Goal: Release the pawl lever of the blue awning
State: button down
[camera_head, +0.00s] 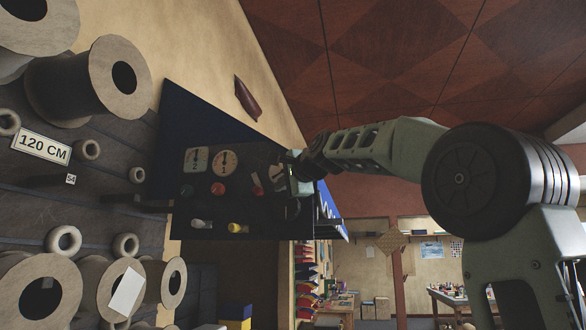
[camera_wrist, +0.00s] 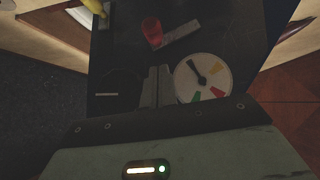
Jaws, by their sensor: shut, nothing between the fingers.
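A dark control panel (camera_head: 210,205) is set against a deep blue surface (camera_head: 200,112), which may be the blue awning; I cannot tell. The panel bears two round dials, red and green knobs, a yellow-ended lever (camera_head: 238,228) and a pale-ended one (camera_head: 200,224). None is clearly the pawl lever. My gripper (camera_head: 288,177) is at the panel's right side in the head view. In the wrist view its shut, empty fingers (camera_wrist: 156,78) are in front of the panel, beside a dial (camera_wrist: 203,77) with coloured sectors. A red knob (camera_wrist: 151,31) and yellow piece (camera_wrist: 95,7) show beyond the fingertips.
Large rolls or spools (camera_head: 60,80) and a "120 CM" sign (camera_head: 42,145) fill the left. A dark red object (camera_head: 247,98) lies near the blue surface. A workshop with a table (camera_head: 455,297) shows in the background.

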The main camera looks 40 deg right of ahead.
aim_at(263, 192)
jog(key=shift+w+a+f+p, duration=0.15)
jog(key=shift+w+a+p, duration=0.5)
jog(key=shift+w+a, duration=0.5)
jog(key=shift+f+b, duration=0.2)
jog(key=shift+b, duration=0.1)
